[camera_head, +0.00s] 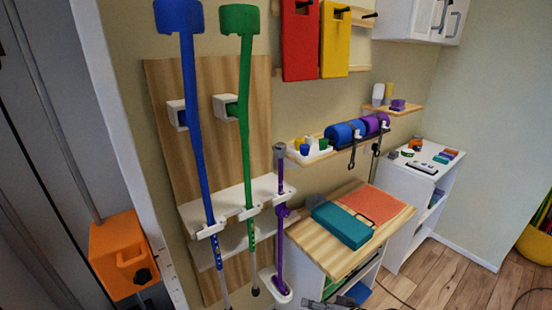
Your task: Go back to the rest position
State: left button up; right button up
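Only a small grey and dark mechanical piece (335,303) shows at the bottom edge, in front of the wooden-topped cabinet (312,245). It looks like part of my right gripper, but most of it is cut off by the frame. I cannot tell whether its fingers are open or shut, and I see nothing held in it. My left gripper is not in view. A blue crutch (194,120) and a green crutch (245,120) stand upright in a white wall rack (236,204). A purple cane (281,230) stands beside them.
A teal block (341,225) and a coral mat (370,204) lie on the cabinet top. A narrow shelf (310,157) holds cups and blue and purple rolls. A white shelf unit (410,215) stands right. An orange block (118,255) is at left. Wooden floor (455,275) is open at lower right.

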jog(key=s+d+f+n+g+h, duration=0.1)
jog(key=s+d+f+g+h, duration=0.15)
jog(key=s+d, duration=0.35)
jog(key=s+d+f+n+g+h, duration=0.1)
jog(key=s+d+h, duration=0.3)
jog(key=s+d, duration=0.15)
notch_tip(320, 180, down, 32)
jog(key=s+g, duration=0.1)
jog(key=s, duration=0.2)
jog(key=s+d+f, duration=0.3)
jog(key=s+f, duration=0.7)
jog(key=s+d+f+g, duration=0.1)
jog(key=s+d+f, duration=0.2)
jog(key=s+f, duration=0.7)
jog(key=shift+s+n, duration=0.3)
jog(key=shift+s, duration=0.35)
